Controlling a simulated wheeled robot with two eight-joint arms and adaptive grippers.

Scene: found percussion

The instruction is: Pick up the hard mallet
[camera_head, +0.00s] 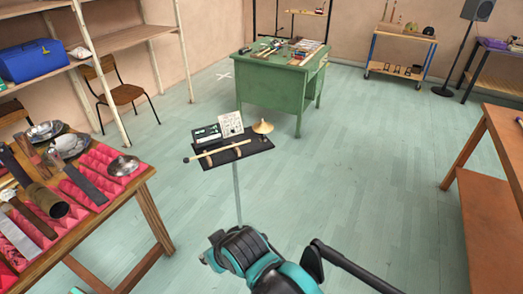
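A mallet-like stick (222,150) with a pale wooden shaft and a small head at its left end lies across two small rests on a black stand tray (238,156). I cannot tell from here whether its head is hard. A teal and black part of my arm shows at the bottom centre, in front of and below the tray. Neither gripper's fingers can be made out in the head view.
A small cymbal-like cone (263,127) and upright cards (231,124) stand on the tray. A green desk (284,80) with tools is behind. A wooden table (137,188) of metal percussion pieces is left, a wooden bench (487,200) right. Open floor (370,190) lies between.

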